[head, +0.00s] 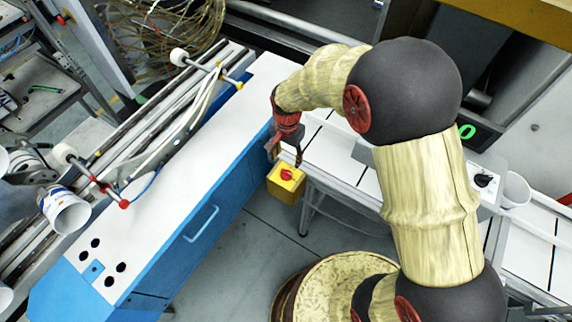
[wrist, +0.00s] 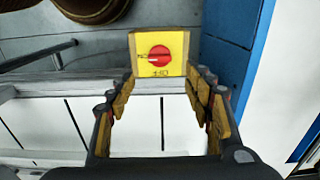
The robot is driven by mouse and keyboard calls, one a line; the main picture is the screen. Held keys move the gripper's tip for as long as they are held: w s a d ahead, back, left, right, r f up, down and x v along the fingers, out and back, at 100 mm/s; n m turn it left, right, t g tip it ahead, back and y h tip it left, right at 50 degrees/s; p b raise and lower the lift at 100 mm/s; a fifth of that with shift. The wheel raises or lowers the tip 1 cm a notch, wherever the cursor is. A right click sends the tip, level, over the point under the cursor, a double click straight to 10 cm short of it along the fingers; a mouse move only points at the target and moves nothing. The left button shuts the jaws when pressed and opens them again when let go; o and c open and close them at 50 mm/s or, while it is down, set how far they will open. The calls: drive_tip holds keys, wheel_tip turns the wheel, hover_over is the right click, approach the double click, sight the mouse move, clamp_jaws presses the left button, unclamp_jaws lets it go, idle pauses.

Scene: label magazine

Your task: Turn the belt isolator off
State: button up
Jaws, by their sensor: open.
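The belt isolator is a yellow box (head: 287,184) with a red rotary knob (head: 286,174), at the near end of the white conveyor in the head view. In the wrist view its yellow face (wrist: 142,66) and round red knob (wrist: 159,56) show beyond the fingertips. The knob's grip bar lies roughly level across the face in that view. Small dark marks are below it, too small to read surely. My gripper (head: 286,160) is just above the box in the head view. In the wrist view my gripper (wrist: 163,88) is open, with nothing between its fingers and the knob ahead.
A blue cabinet with a white top (head: 190,160) stands close to the left of the box. The white conveyor (head: 340,155) runs off to the right. A grey control box with a black knob (head: 484,181) and a white cup (head: 516,190) are at right. Grey floor (head: 250,250) lies below.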

sight(286, 172)
wheel_tip(286, 172, down, 8)
drive_tip(key=shift+s+a+f+b, duration=0.1)
drive_tip(key=shift+f+b, duration=0.15)
drive_tip(key=shift+b, duration=0.6)
drive_tip(key=shift+c, duration=1.4)
drive_tip(key=c, duration=0.9)
